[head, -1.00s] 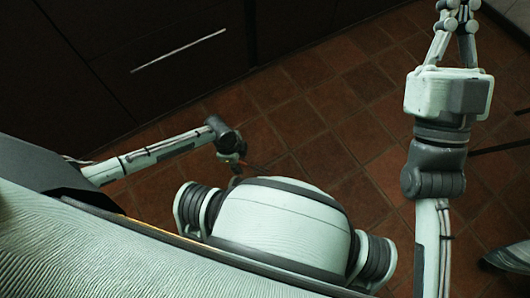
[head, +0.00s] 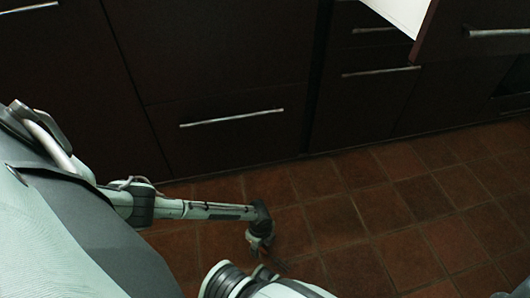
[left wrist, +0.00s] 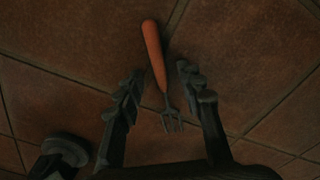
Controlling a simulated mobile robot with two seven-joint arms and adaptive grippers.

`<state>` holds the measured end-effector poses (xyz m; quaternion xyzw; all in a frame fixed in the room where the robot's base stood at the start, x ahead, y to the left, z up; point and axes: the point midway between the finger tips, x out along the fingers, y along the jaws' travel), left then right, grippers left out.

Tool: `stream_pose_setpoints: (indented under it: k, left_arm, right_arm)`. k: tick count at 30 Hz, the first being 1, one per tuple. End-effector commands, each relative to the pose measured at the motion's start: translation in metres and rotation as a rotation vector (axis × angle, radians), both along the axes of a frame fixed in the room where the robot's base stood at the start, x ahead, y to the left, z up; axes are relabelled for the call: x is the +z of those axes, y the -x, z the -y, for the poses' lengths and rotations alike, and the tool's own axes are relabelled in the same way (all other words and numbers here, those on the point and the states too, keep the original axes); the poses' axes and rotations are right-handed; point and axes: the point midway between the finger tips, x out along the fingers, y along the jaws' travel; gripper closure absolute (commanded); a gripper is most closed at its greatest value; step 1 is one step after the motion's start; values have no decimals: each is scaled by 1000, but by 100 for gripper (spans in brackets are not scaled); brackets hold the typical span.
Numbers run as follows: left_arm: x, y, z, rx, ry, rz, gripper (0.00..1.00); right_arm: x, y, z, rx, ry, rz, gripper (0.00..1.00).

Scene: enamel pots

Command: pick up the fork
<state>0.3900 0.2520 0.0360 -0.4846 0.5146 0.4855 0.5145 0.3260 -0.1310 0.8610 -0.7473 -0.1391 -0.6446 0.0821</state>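The fork has an orange handle (left wrist: 153,50) and grey tines (left wrist: 171,120). In the left wrist view it lies over the brown floor tiles, handle pointing away and tines toward the palm. My left gripper (left wrist: 159,72) is open, with one finger on each side of the fork and gaps between. How high the fingers are above the floor is hard to tell. In the head view my left gripper (head: 261,243) hangs low over the floor, small and dark. The fork cannot be made out clearly there. My right gripper is not in view.
Dark cabinets with a long metal handle (head: 232,118) stand along the back. A drawer with a white inside (head: 402,12) is pulled out at the top right. The tiled floor (head: 375,205) right of my left gripper is clear.

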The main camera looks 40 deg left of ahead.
Motion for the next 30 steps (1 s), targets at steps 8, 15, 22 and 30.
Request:
stream_pose_setpoints:
  k: [8, 15, 22, 30]
  left_arm:
    - [-3, 0, 0, 0, 0, 0, 62]
    - [-3, 0, 0, 0, 0, 0, 92]
    - [-3, 0, 0, 0, 1, 0, 100]
    - [8, 0, 0, 0, 1, 1, 100]
  right_arm:
    - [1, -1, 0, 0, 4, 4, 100]
    - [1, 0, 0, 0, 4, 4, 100]
    - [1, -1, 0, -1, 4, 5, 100]
    - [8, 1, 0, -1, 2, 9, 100]
